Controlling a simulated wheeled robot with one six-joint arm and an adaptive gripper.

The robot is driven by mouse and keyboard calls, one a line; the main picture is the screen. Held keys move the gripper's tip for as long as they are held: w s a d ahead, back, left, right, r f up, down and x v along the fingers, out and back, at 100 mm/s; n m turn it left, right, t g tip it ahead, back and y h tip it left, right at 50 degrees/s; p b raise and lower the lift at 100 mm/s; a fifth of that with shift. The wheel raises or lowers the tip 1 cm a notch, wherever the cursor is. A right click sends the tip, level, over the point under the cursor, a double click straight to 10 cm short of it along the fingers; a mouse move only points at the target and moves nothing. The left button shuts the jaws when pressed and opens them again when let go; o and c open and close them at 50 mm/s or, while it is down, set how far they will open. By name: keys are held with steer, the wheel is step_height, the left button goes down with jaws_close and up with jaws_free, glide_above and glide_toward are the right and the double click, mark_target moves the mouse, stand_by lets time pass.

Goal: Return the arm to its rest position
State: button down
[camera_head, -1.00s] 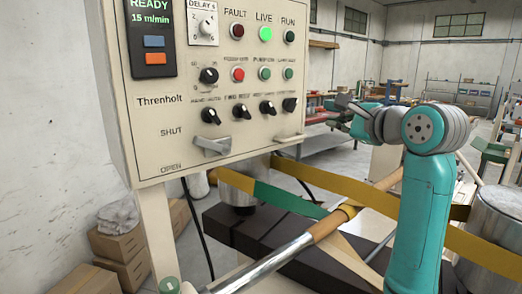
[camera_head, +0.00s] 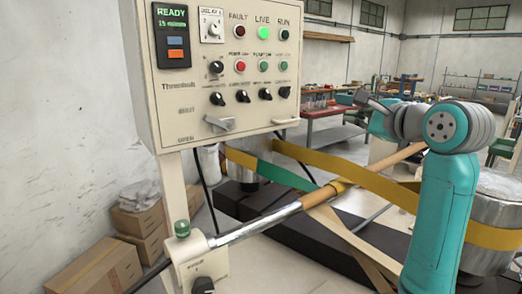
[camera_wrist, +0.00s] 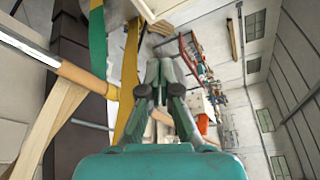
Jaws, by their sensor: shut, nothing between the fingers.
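My teal arm rises at the right of the head view, with its forearm folded back to the left. My gripper (camera_wrist: 160,68) shows in the middle of the wrist view, its grey-green fingers shut with nothing visible between them. In the head view my gripper (camera_head: 364,99) is a small dark shape at the arm's left end, partly hidden by the wrist. It is right of the control panel (camera_head: 226,150) and apart from it.
A yellow and green band (camera_head: 370,185) runs past a metal bar with a wooden sleeve (camera_head: 318,197), below my arm. A metal drum (camera_head: 490,245) stands at right. Cardboard boxes (camera_head: 95,272) lie at lower left. A red workbench (camera_head: 325,130) stands behind.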

step_height(320, 180, down, 26)
steer(key=s+n+h, duration=0.1)
steer(key=n+h, duration=0.1)
steer(key=s+a+f+n+h, duration=0.1)
steer(key=s+f+n, duration=0.1)
steer(key=s+f, duration=0.55)
steer(key=s+f+n+h, duration=0.15)
steer(key=s+f, duration=0.35)
steer(key=f, duration=0.6)
steer(key=s+a+f+n, duration=0.1)
steer(key=s+f+n, duration=0.3)
steer(key=s, duration=0.8)
steer(key=s+f+n, duration=0.3)
steer(key=s+f, duration=0.3)
steer(key=s, duration=0.6)
steer(key=s+r+n, duration=0.2)
steer(key=s+n, duration=0.1)
steer(key=s, duration=0.7)
steer(key=s+r+n, duration=0.2)
steer(key=s+n, duration=0.2)
steer(key=s, duration=0.5)
steer(key=shift+s+a+r+g+h, duration=0.25)
steer(key=shift+s+a+g+h, duration=0.1)
steer(key=shift+a, duration=0.1)
